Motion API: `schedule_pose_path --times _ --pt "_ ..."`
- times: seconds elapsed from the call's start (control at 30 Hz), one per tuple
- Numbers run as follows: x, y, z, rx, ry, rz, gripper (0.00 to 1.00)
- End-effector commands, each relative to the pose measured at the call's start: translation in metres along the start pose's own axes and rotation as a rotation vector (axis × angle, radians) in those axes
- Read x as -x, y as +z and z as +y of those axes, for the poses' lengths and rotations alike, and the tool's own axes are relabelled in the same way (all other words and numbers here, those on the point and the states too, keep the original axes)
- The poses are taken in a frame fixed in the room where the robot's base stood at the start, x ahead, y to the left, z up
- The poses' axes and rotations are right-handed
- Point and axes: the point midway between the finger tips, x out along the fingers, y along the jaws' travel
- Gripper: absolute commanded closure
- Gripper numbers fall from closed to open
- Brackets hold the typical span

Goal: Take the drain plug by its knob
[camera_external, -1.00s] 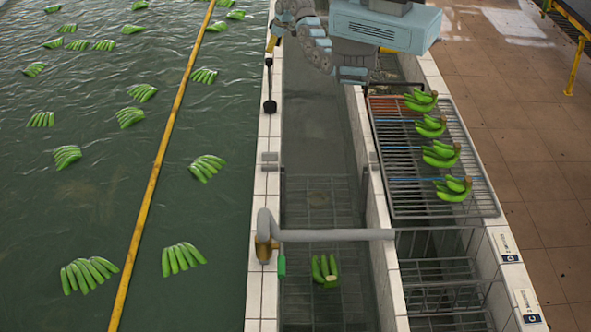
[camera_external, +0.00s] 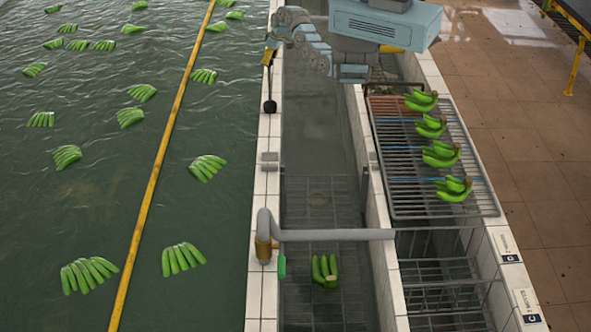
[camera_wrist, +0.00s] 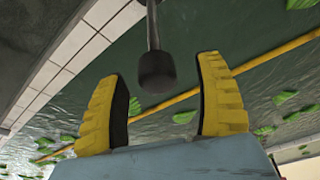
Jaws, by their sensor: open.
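The drain plug (camera_external: 270,104) stands at the tiled edge of the pool in the external view, a thin rod with a dark, thicker lower end. Its upper end is near my gripper (camera_external: 268,57) and partly hidden by it. In the wrist view a dark rounded knob (camera_wrist: 157,74) sits on a grey rod that runs up out of the picture. My gripper's yellow fingers (camera_wrist: 162,66) are open, one on each side of the knob in the picture. The knob shows in the gap near the fingertips, with space on both sides. I cannot tell its exact depth.
A tiled ledge (camera_external: 257,205) separates the pool (camera_external: 80,200) from the channel (camera_external: 310,140). A grey pipe (camera_external: 335,235) crosses the channel nearer the camera. A rack (camera_external: 410,180) with banana bunches stands on the right. A yellow bar (camera_external: 165,140) lies across the water.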

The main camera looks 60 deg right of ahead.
Motion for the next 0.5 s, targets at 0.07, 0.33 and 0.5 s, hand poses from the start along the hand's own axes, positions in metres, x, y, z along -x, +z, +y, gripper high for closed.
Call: schedule_pose_path --times 0.07,0.33,0.5 --pt "-0.003 -0.001 0.001 0.0 -0.002 -0.003 0.3" --pt "-0.022 -0.002 0.002 0.0 -0.003 -0.005 0.3" --pt "-0.032 -0.002 0.003 0.0 0.0 -0.002 0.3"
